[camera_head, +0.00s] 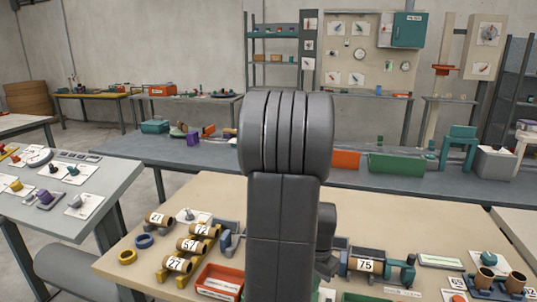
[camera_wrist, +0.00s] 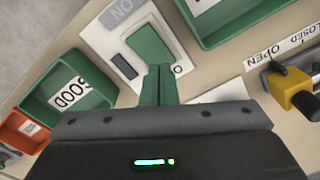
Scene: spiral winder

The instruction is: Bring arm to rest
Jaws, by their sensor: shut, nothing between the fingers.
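My arm (camera_head: 285,200), dark grey, stands upright in the middle of the head view and covers part of the beige table (camera_head: 215,188). My gripper is hidden there. In the wrist view my gripper (camera_wrist: 160,70) shows as two green fingers pressed together, shut and empty. The fingertips overlap in view with a white card that carries a green block (camera_wrist: 150,46) and a small dark block (camera_wrist: 124,66). I cannot tell the height of the fingers above the card.
Numbered brown tubes (camera_head: 178,264) lie on a yellow rack at the table's left; an orange tray (camera_head: 219,282) is beside it. The wrist view shows a green GOOD tray (camera_wrist: 103,97), another green tray (camera_wrist: 205,42) and a yellow-handled part (camera_wrist: 292,92) by an OPEN/CLOSED label.

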